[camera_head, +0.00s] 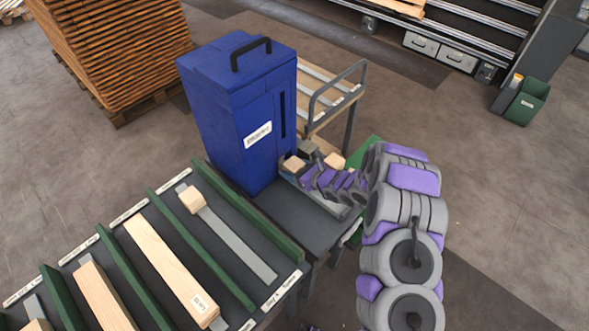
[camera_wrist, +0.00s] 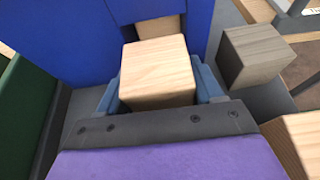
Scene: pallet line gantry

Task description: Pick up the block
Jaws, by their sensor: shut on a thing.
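A light wooden block (camera_wrist: 157,72) sits between the two blue-grey fingers of my gripper (camera_wrist: 158,88) in the wrist view. My gripper is shut on it, with its top and near face showing. In the head view the held block (camera_head: 293,165) is at the foot of the tall blue box (camera_head: 240,120), at the end of my arm. Another light wooden piece (camera_wrist: 160,26) shows just behind it in an opening of the blue box. A grey block (camera_wrist: 250,55) stands to the right, apart from my gripper. One more light wooden block (camera_wrist: 302,138) is at the right edge, partly cut off.
A dark tray with green dividers (camera_head: 180,220) and long wooden bars lies at the left. A cart with a grey handle (camera_head: 335,95) stands behind the blue box. A wooden pallet stack (camera_head: 110,45) is at the back left. Open floor lies at the right.

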